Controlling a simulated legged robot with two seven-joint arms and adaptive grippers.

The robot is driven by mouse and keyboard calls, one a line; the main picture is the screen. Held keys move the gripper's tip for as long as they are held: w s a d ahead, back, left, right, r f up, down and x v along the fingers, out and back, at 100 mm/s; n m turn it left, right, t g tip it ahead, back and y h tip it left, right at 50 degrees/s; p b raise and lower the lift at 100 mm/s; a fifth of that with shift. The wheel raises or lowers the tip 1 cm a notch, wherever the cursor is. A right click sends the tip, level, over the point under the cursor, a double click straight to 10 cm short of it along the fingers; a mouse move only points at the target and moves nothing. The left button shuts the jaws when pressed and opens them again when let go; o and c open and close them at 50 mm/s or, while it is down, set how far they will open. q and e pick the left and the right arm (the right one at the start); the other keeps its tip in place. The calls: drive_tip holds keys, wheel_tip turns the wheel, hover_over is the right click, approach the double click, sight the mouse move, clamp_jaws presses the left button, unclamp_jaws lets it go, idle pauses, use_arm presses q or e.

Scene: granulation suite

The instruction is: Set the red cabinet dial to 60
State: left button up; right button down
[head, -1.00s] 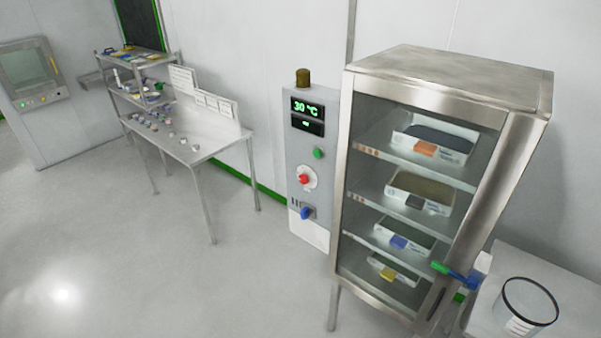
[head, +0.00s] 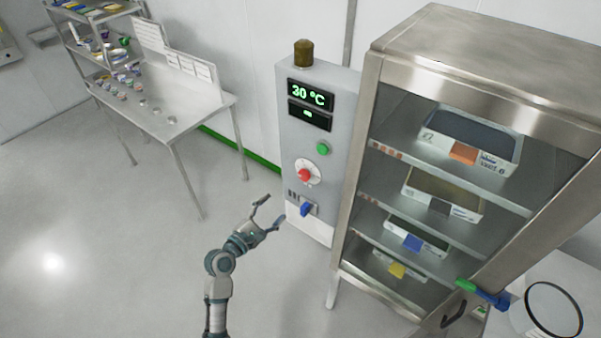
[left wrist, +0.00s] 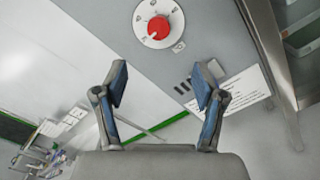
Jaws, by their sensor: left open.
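The red dial (head: 304,175) sits on a round white scale plate on the grey control panel of the cabinet (head: 345,190). It also shows in the left wrist view (left wrist: 159,28), above and beyond my fingertips, with scale marks around it too small to read surely. The display (head: 311,94) above it reads 30 °C. My left gripper (head: 265,213) is open and empty, below and to the left of the dial in the head view. Its two fingers also show apart in the left wrist view (left wrist: 162,88). They do not touch the dial. My right gripper is not seen.
A green button (head: 323,148) is above the dial and a blue switch (head: 305,210) below it. The cabinet's glass front shows shelves with boxes, and a blue and green handle (head: 484,292) juts out. A steel table (head: 203,108) stands left. Floor before the panel is clear.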

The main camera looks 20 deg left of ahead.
use_arm(q)
approach(303, 177)
drive_tip(key=p+x, duration=0.1)
drive_tip(key=x, duration=0.8)
drive_tip(key=shift+a, duration=0.2)
drive_tip(key=shift+w+d+f, duration=0.1)
drive_tip(key=shift+w+d, duration=0.2)
drive_tip(key=shift+w, duration=0.1)
drive_tip(key=c, duration=1.1)
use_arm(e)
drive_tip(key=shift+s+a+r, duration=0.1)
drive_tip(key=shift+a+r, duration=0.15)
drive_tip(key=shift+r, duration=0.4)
